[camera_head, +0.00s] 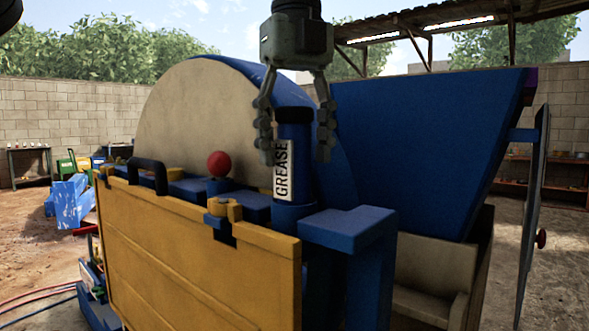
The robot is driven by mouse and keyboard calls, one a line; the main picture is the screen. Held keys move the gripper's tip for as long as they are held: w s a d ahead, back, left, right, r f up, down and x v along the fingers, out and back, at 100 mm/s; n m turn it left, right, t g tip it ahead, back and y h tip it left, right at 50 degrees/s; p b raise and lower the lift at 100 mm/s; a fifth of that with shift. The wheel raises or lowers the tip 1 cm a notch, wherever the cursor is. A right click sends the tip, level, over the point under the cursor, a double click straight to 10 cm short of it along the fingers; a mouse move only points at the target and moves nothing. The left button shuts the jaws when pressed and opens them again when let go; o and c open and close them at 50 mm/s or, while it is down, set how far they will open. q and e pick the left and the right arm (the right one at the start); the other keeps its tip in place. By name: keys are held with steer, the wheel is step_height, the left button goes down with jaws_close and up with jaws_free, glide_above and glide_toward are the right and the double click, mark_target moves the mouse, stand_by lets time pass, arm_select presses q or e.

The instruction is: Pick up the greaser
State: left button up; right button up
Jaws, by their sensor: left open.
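The greaser (294,176) is a blue cylinder with a dark top and a white label reading "GREASE". It stands upright in a blue holder on the jaw crusher, behind the yellow panel's right end. My left gripper (296,152) points down from above, with its fingers open on either side of the greaser's upper part. I cannot tell whether the fingers touch it. My right gripper is not clearly in view.
The crusher has a large blue-rimmed wheel (195,110), a blue hopper (420,140) and a yellow panel (195,255). A red ball knob (219,163) and a black handle (148,172) stand left of the greaser. A blue block (346,228) sits close at its right.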

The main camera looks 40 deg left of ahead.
mark_target(294, 174)
arm_select(q)
step_height(294, 174, down, 4)
steer(key=shift+s+a, duration=0.1)
steer(key=shift+a, duration=0.05)
jaws_close()
stand_by(0.4)
